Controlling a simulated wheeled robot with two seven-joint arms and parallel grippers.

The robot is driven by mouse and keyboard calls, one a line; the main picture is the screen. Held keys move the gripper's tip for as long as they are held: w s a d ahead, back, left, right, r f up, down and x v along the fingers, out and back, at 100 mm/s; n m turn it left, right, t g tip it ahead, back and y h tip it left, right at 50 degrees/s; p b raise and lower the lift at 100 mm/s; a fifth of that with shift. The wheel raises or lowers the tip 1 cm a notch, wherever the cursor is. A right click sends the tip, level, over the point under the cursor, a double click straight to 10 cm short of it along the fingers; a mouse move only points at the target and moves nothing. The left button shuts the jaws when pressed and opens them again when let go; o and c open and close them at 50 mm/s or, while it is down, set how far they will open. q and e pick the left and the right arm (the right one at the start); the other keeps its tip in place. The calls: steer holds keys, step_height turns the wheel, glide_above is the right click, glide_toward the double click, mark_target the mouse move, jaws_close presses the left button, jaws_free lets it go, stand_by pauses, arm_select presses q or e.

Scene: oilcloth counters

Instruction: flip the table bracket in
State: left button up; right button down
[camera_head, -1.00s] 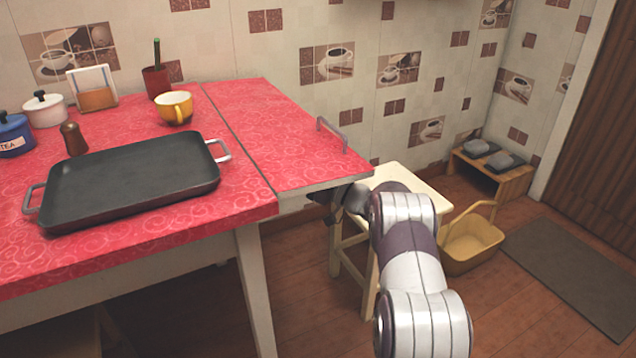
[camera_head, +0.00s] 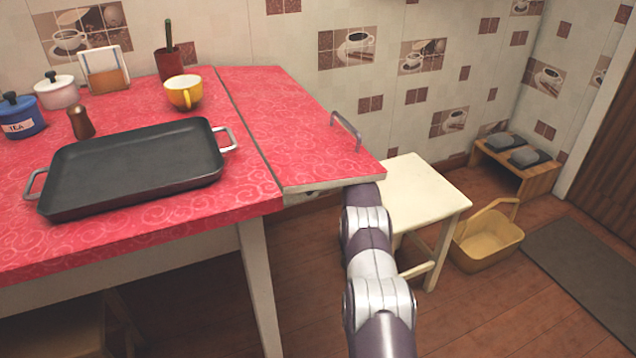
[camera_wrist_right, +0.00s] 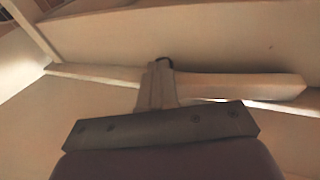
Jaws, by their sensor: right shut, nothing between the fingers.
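The red-topped table (camera_head: 250,190) has a hinged leaf (camera_head: 300,125) at its right end, level with the top, with a metal handle (camera_head: 346,131). In the right wrist view, a pale wooden bar that looks like the bracket (camera_wrist_right: 240,87) runs across under the table. My right gripper (camera_wrist_right: 158,68) is shut and empty, its fingers overlapping the bar; I cannot tell whether they touch it. In the head view this gripper is hidden beneath the leaf, and only my right arm shows. My left gripper is not in view.
A black griddle pan (camera_head: 135,168), a yellow cup (camera_head: 184,93) and a pepper mill (camera_head: 80,122) stand on the fixed top. A cream stool (camera_head: 425,190) is close to the right of my arm. A yellow basket (camera_head: 487,240) sits on the floor beyond.

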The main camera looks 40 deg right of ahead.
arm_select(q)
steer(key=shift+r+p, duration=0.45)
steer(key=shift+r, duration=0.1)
arm_select(e)
steer(key=shift+x, duration=1.5)
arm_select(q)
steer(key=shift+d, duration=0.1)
arm_select(e)
steer(key=shift+s+a, duration=0.1)
steer(key=shift+a, duration=0.1)
